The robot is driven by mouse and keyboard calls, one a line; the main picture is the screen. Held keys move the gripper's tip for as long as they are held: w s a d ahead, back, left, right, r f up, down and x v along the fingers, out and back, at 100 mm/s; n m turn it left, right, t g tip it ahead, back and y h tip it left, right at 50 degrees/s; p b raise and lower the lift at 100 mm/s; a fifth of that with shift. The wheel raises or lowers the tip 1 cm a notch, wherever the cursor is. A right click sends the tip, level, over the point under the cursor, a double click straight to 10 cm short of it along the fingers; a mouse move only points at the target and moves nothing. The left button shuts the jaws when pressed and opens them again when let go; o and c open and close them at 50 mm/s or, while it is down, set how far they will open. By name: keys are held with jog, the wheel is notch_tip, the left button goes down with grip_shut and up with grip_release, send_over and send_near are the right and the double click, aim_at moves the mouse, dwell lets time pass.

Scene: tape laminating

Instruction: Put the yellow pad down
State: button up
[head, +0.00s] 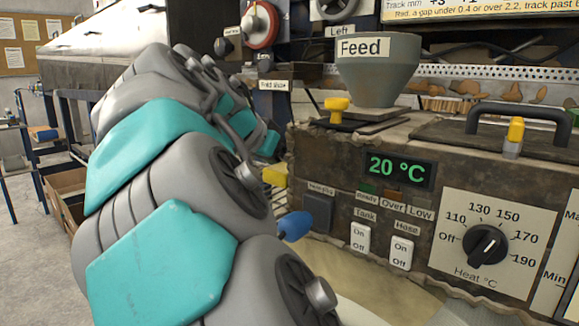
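A small yellow block (276,175) shows at the right edge of my grey and teal arm, in front of the machine's front panel. It may be the yellow pad, but I cannot tell, nor what supports it. Other yellow pieces are a handle (338,104) left of the Feed hopper and an upright grip (515,131) on the machine's top right. My arm fills the left and middle of the head view. My gripper's fingers are not visible, so whether they hold anything is hidden.
The worn machine (330,155) carries a grey Feed hopper (377,75), a 20 °C display (398,168), Tank and Hose switches and a heat dial (487,245). A blue rounded piece (294,226) sticks out beside my arm. A cardboard box (66,190) stands at left; grey floor is open there.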

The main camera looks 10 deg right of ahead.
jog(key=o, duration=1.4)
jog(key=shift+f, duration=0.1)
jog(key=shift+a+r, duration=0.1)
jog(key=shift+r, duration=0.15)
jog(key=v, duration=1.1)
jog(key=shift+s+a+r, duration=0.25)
